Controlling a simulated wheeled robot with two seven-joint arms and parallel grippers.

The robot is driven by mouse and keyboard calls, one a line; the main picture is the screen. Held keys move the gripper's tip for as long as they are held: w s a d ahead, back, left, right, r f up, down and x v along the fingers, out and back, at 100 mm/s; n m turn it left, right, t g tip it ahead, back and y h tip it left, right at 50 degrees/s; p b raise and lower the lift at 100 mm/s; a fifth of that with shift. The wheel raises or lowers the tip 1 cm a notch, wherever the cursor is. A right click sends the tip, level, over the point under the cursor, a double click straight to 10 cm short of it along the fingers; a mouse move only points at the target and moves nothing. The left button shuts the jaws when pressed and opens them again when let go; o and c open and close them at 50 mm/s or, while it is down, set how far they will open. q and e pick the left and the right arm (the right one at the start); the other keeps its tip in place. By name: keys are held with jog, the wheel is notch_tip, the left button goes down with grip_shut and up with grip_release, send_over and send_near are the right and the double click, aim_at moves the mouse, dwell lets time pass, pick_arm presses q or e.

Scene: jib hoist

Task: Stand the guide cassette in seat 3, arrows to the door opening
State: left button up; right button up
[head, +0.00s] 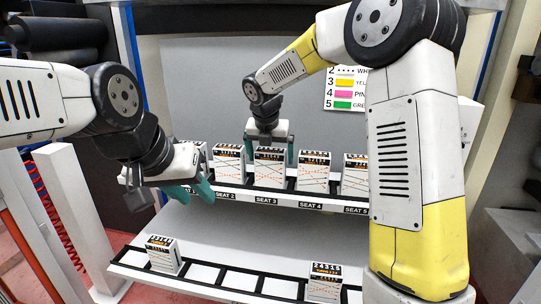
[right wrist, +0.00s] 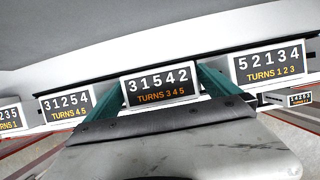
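A white cassette (head: 269,168) with orange line markings stands upright at the seat 3 label on the upper rack. In the right wrist view its top (right wrist: 160,84) reads 31542, TURNS 3 4 5. My right gripper (head: 269,152) reaches down over it with a teal finger against each side, and no gap shows. My left gripper (head: 196,191) is open and empty in front of the rack's left end, near seat 2. The foot of the held cassette is too small to judge, and its arrow direction is not readable.
Similar cassettes stand beside it at seat 2 (head: 229,163), seat 4 (head: 313,172) and seat 5 (head: 355,175). A lower rack (head: 231,279) holds one cassette (head: 163,255) at left and another (head: 325,283) at right, with empty slots between. A colour chart (head: 345,88) hangs behind.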

jog(key=d+v, duration=0.1)
jog(key=v, duration=1.1)
jog(key=s+d+r+m+y, duration=0.1)
jog(key=s+d+m, duration=0.8)
jog(key=s+m, duration=0.45)
jog(key=s+d+f+m+y, duration=0.1)
jog(key=s+d+f+m, duration=0.1)
jog(key=s+m, duration=0.4)
jog(key=s+d+f+m+t+y, duration=0.1)
jog(key=s+d+f+m, duration=0.2)
jog(key=m, duration=1)
jog(key=s, duration=0.3)
jog(key=shift+f+m+t, duration=0.2)
jog(key=shift+m+t, duration=0.1)
jog(key=shift+m, duration=0.05)
